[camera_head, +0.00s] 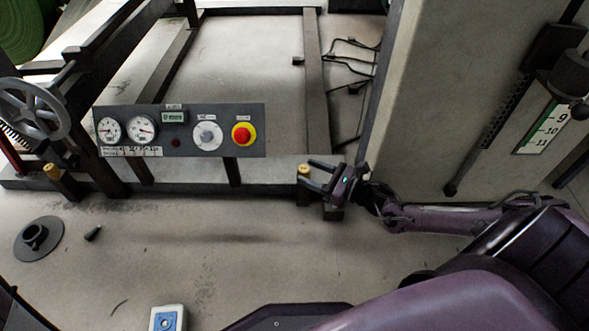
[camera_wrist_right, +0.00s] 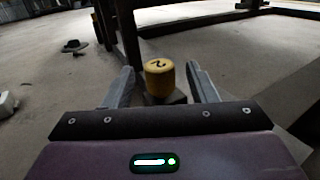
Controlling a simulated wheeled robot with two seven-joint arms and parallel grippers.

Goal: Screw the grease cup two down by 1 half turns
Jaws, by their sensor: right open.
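The grease cup two is a small yellow cylinder (camera_wrist_right: 159,78) with a dark "2" on its top, upright on a dark block in the right wrist view. It also shows in the head view (camera_head: 304,170), near the right end of the machine's lower front rail. My right gripper (camera_head: 312,175) is open in the head view, its fingers pointing left on both sides of the cup. In the right wrist view the fingers (camera_wrist_right: 168,85) stand left and right of the cup, with a gap on each side. My left gripper is not in view.
A second yellow cup (camera_head: 52,171) stands at the left, below a grey handwheel (camera_head: 34,110). A control panel (camera_head: 180,131) with gauges and a red button spans the machine front. A pale cabinet (camera_head: 450,100) stands right. The floor in front is mostly clear.

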